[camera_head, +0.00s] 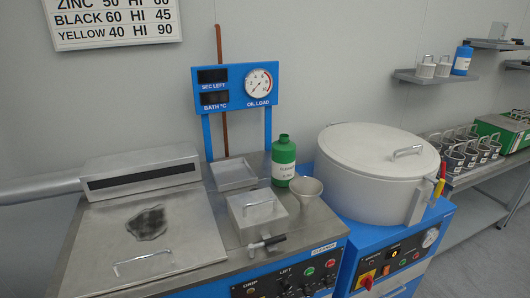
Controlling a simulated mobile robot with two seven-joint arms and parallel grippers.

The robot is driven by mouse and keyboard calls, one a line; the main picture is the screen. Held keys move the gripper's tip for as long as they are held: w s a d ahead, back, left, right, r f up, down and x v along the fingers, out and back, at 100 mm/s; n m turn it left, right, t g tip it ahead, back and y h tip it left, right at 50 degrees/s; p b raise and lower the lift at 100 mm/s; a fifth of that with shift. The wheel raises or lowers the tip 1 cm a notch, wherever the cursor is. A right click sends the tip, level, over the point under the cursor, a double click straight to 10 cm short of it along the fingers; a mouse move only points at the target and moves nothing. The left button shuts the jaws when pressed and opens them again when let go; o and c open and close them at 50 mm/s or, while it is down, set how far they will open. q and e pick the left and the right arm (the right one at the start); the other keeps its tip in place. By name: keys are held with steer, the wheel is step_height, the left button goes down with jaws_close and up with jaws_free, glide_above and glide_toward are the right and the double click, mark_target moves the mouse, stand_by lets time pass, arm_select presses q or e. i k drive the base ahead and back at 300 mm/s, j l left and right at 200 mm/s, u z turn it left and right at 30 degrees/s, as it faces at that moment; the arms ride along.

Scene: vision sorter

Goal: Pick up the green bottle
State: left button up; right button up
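The green bottle (284,150) stands upright on the metal top of the blue cleaner unit (322,230), right of the middle of the head view. It has a white label with text and a narrower green neck. Nothing covers its upper part; the rim of a pale funnel (305,188) stands close in front of its base on the right. Neither of my grippers is in view.
A lidded metal box (257,210) stands in front of the bottle and a square tray (234,174) to its left. A large round white drum (378,150) stands to its right. A gauge panel (236,86) rises behind. A handled lid (145,235) lies front left.

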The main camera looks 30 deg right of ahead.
mark_target(283, 150)
steer(key=z, duration=1.1)
